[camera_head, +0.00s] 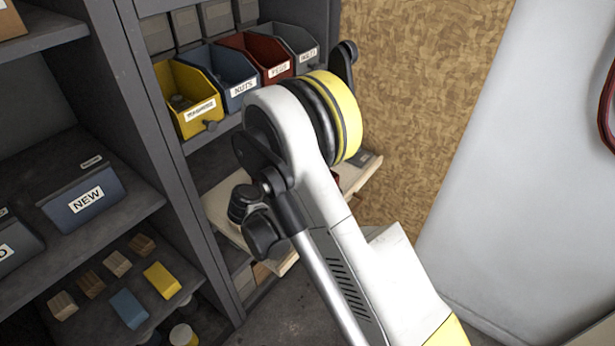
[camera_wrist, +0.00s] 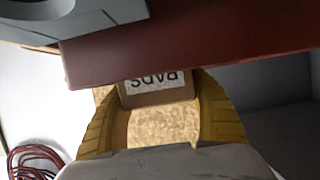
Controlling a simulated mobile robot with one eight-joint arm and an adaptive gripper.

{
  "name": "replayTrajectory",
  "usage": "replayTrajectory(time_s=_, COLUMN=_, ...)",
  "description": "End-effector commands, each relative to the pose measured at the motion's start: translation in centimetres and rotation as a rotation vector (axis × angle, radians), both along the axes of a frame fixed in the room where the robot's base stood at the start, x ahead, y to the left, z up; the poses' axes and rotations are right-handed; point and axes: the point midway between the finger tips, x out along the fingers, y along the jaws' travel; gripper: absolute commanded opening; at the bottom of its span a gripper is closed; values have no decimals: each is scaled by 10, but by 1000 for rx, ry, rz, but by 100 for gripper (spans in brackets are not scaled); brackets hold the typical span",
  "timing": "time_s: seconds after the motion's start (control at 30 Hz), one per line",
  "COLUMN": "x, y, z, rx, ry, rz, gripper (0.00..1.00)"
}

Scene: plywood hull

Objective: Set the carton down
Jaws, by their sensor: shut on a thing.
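In the wrist view, my gripper (camera_wrist: 158,92) has its two yellow fingers on either side of a brown carton (camera_wrist: 157,98) and is shut on it. The carton carries a white label that reads PADS upside down. A dark red surface (camera_wrist: 190,50) crosses in front of the carton and hides part of it. I cannot tell whether they touch. In the head view my arm hides the gripper and the carton.
A pale wooden board (camera_head: 222,200) sticks out of the grey shelving beyond my arm, with a small dark item (camera_head: 366,159) at its right end. Yellow (camera_head: 190,100), blue (camera_head: 222,75) and red (camera_head: 258,55) bins stand above. A blue NEW bin (camera_head: 85,195) is left.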

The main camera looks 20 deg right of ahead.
Motion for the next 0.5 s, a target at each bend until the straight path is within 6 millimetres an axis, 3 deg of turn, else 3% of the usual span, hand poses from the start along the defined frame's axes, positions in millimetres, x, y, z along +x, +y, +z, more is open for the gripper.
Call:
replayTrajectory(time_s=0.03, x=0, y=0, z=0, rx=1, ry=1, rz=0, gripper=22)
replayTrajectory(time_s=0.07, x=0, y=0, z=-1, rx=2, ry=1, rz=0, gripper=64)
replayTrajectory(time_s=0.13, x=0, y=0, z=-1, rx=2, ry=1, rz=0, gripper=84)
replayTrajectory(time_s=0.5, x=0, y=0, z=7, rx=1, ry=1, rz=0, gripper=84)
